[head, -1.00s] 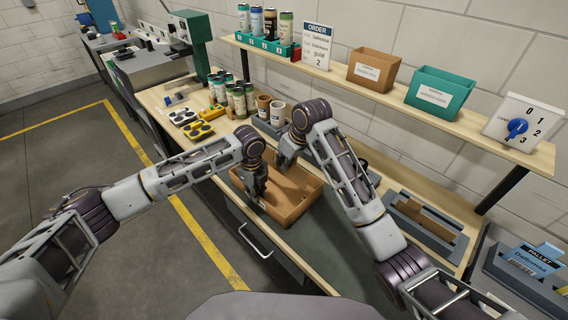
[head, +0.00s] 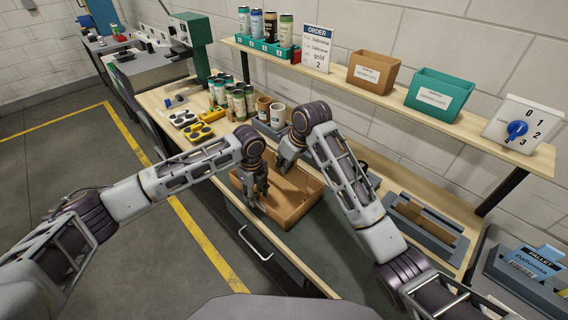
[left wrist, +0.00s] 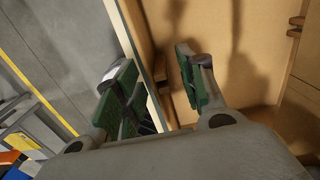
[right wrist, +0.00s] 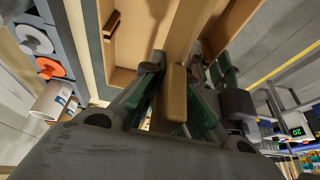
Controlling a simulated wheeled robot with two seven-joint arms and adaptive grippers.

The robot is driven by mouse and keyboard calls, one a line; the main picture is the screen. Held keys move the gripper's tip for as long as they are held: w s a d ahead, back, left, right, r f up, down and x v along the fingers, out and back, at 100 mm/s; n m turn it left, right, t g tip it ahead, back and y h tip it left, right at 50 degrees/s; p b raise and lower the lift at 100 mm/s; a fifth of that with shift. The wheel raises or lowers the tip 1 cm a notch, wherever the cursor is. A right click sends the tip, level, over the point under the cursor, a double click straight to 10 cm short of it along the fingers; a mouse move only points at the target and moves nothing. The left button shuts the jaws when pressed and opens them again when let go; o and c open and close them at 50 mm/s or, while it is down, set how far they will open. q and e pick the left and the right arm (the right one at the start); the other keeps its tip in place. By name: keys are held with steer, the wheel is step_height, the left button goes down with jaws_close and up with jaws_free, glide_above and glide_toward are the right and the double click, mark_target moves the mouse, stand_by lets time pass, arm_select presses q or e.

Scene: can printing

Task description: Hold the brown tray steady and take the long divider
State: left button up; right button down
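The brown tray (head: 300,213) lies on the workbench below both hands. My left gripper (head: 257,202) is at its near left side. In the left wrist view my left gripper (left wrist: 155,75) has its green-padded fingers apart, with the tray's side wall between them and a gap beside the inner finger. My right gripper (head: 285,158) is over the tray's far left part. In the right wrist view the long divider (right wrist: 176,95) stands edge-on between the fingers of my right gripper (right wrist: 174,72), which close in on it from both sides. It runs across the tray's inside; its lower part is hidden.
Cans (head: 240,100) and cups (head: 277,113) stand left of the tray. A grey holder with brown pieces (head: 428,218) is at right. A shelf (head: 380,95) above carries cans, an order sign (head: 317,47), a brown bin (head: 373,70) and a green bin (head: 440,95).

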arm_select(q)
step_height(320, 180, up, 11)
stand_by(0.6)
stand_by(0.6)
